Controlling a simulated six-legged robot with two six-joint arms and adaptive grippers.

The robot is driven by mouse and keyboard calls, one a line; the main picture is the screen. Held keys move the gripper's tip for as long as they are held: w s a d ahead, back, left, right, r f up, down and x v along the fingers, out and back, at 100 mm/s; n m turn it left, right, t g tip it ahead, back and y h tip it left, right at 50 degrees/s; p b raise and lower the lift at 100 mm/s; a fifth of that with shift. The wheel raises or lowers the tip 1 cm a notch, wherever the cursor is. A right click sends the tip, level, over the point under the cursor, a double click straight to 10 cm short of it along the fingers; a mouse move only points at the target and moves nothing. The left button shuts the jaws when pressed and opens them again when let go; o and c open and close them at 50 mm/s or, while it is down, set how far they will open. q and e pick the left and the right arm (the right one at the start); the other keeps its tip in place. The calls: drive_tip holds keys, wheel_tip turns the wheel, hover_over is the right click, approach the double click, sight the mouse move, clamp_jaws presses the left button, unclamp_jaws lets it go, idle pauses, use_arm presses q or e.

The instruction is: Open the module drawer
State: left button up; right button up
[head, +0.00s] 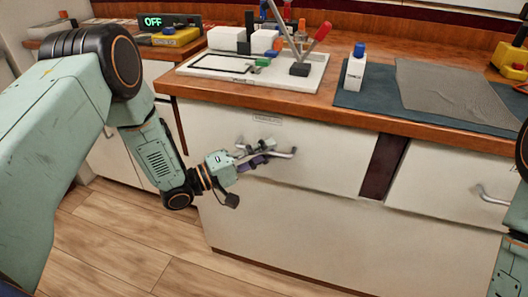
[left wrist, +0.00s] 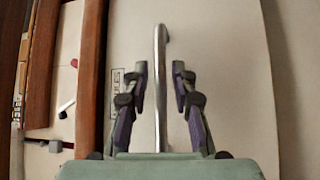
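The module drawer (head: 320,150) is a white front below the wooden countertop, with a small label at its top edge, and it looks shut. Its metal bar handle (head: 284,154) is partly hidden by my left gripper (head: 255,155) in the head view. In the left wrist view the handle (left wrist: 160,85) runs between the two fingers of my left gripper (left wrist: 160,88). The fingers are open, with a gap visible on each side of the bar. My right gripper is out of view; only part of my right arm shows at the right edge.
The countertop (head: 340,115) holds a white board (head: 305,80) with tools, a white bottle with a blue cap (head: 355,67) and a grey cloth (head: 445,90) on a dark mat. Another drawer (head: 440,180) is at right. The wooden floor (head: 120,240) in front is clear.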

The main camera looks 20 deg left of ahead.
use_arm(q)
clamp_jaws()
idle(0.4)
drive_tip(key=shift+f, duration=0.1)
